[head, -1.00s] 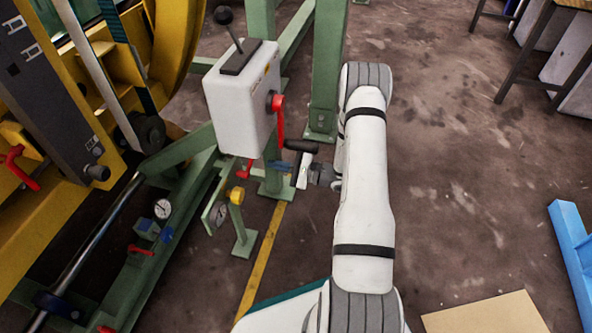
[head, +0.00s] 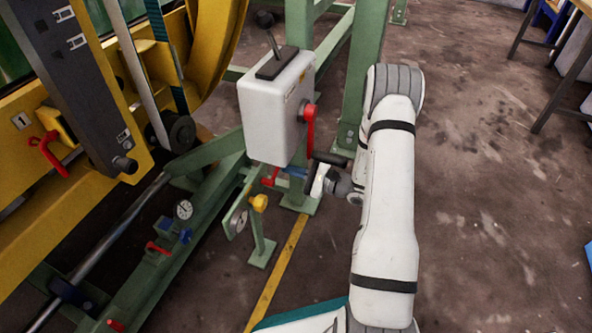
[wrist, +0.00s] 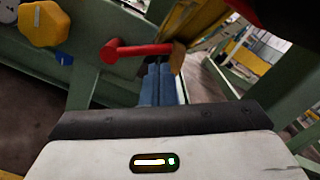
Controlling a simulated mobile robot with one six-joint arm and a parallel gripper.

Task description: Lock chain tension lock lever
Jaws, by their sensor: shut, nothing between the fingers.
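A small red lever (head: 270,178) shows below the white box, on the green frame. In the wrist view this red lever (wrist: 137,51) lies roughly level, just ahead of my fingertips, its right end by a brass-coloured part. My gripper (head: 290,173) has blue fingers and is to the right of the lever in the head view. In the wrist view my gripper (wrist: 160,68) is shut and empty, with its tips close below the lever's right part. I cannot tell whether they touch. No label shows which lever is the chain tension lock.
The white box (head: 275,110) carries a larger red lever (head: 310,130) on its right side, above my gripper. A yellow knob (head: 259,202) and a gauge (head: 238,221) are below left. A green post (head: 360,90) stands behind. Floor at right is open.

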